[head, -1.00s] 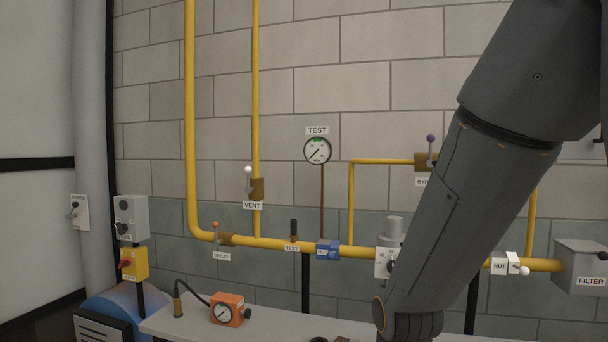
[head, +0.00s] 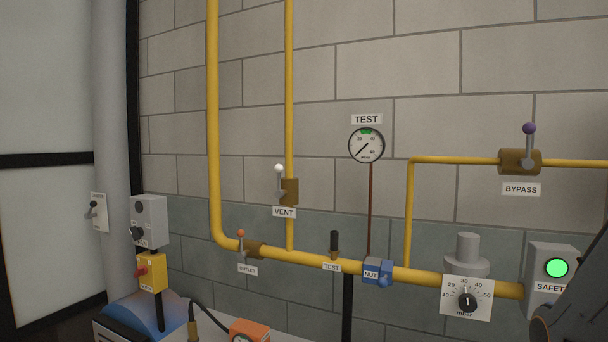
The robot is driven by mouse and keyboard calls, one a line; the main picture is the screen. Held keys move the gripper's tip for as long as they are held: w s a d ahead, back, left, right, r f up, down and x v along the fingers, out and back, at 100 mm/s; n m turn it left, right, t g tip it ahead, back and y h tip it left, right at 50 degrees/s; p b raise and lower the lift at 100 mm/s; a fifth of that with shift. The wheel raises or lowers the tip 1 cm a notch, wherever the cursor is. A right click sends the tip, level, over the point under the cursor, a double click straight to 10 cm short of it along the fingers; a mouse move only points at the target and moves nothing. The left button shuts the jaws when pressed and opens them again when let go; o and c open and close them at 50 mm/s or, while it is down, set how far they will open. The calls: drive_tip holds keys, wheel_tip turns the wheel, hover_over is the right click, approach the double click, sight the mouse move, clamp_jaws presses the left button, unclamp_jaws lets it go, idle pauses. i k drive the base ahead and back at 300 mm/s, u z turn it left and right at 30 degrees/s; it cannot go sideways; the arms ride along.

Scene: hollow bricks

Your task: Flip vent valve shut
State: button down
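The vent valve (head: 289,191) is a brass body on the thin upright yellow pipe, left of the picture's middle. Its grey lever with a white ball knob (head: 280,168) stands upright on the left side of the body, knob at the top. A white VENT label (head: 284,212) hangs just below. My gripper is not in view; only a dark part of my arm shows at the lower right corner, well away from the valve.
The outlet valve (head: 252,249) with an orange knob and the test point (head: 334,243) sit low on the main yellow pipe. The wall around the vent valve is clear.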

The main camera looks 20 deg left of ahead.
sight(279, 168)
drive_tip(key=u, duration=0.2)
drive_tip(key=i, duration=0.55)
drive_tip(key=u, duration=0.95)
drive_tip(key=i, duration=0.45)
drive_tip(key=u, duration=0.5)
